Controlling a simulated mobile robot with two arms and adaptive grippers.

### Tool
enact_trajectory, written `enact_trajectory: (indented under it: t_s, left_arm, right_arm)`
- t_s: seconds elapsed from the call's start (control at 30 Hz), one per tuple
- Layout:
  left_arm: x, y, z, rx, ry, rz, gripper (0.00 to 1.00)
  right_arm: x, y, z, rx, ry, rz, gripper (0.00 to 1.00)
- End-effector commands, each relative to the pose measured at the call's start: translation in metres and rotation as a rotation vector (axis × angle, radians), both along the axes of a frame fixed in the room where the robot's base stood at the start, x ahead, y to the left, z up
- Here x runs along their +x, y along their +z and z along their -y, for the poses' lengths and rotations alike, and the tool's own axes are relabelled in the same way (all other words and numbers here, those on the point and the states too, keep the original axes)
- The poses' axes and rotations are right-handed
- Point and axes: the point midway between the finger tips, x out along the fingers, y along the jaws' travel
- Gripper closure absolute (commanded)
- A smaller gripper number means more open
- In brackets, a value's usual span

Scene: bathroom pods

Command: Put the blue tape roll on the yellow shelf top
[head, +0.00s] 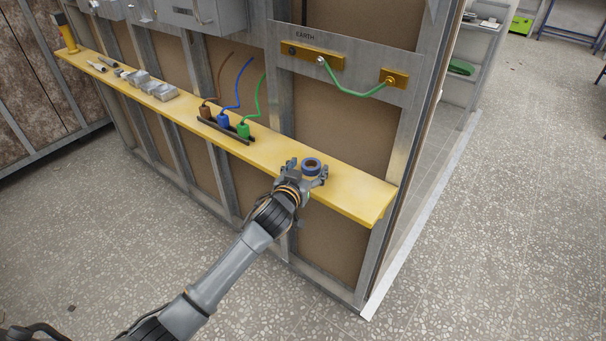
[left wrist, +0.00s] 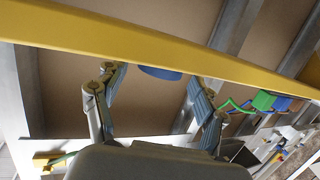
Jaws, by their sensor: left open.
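The blue tape roll (head: 312,169) lies flat with its hole facing up, on the near part of the yellow shelf top (head: 357,196). My left gripper (head: 307,173) is open at the shelf's front edge, with its fingers on either side of the roll. In the left wrist view the roll (left wrist: 160,73) shows as a blue sliver against the yellow shelf edge (left wrist: 120,38). It lies between the spread fingers (left wrist: 157,88), with a visible gap on each side. The right gripper is not in view.
Brown, blue and green plugs (head: 223,121) stand in a dark rack left of the roll. Grey boxes (head: 150,86) sit farther left. An EARTH bar with a green cable (head: 357,93) is on the wall above. The shelf's right end is clear.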

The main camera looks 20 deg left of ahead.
Motion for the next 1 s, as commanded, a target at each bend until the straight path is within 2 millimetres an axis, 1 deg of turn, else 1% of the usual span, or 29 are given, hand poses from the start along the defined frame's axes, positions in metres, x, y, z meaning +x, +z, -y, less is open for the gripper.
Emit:
enact_trajectory:
  t_s: [0.17,0.4,0.6,0.7,0.8,1.0]
  left_arm:
    - [-0.020,0.004,-0.001,-0.001,-0.001,0.000,0.29]
    - [-0.067,0.013,-0.003,-0.002,-0.001,-0.001,0.29]
    - [-0.100,0.020,-0.005,-0.001,0.000,-0.001,0.29]
    - [-0.110,0.022,-0.006,-0.001,0.000,0.001,0.29]
    - [-0.115,0.024,-0.007,0.000,0.000,0.001,0.29]
    - [-0.117,0.025,-0.007,0.000,0.001,0.001,0.29]
  right_arm:
    - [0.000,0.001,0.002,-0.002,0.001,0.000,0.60]
    - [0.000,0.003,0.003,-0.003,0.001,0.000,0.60]
    - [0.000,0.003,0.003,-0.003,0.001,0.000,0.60]
    - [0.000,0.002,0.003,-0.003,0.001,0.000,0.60]
    - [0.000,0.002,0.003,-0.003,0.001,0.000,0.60]
    - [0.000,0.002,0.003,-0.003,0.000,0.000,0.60]
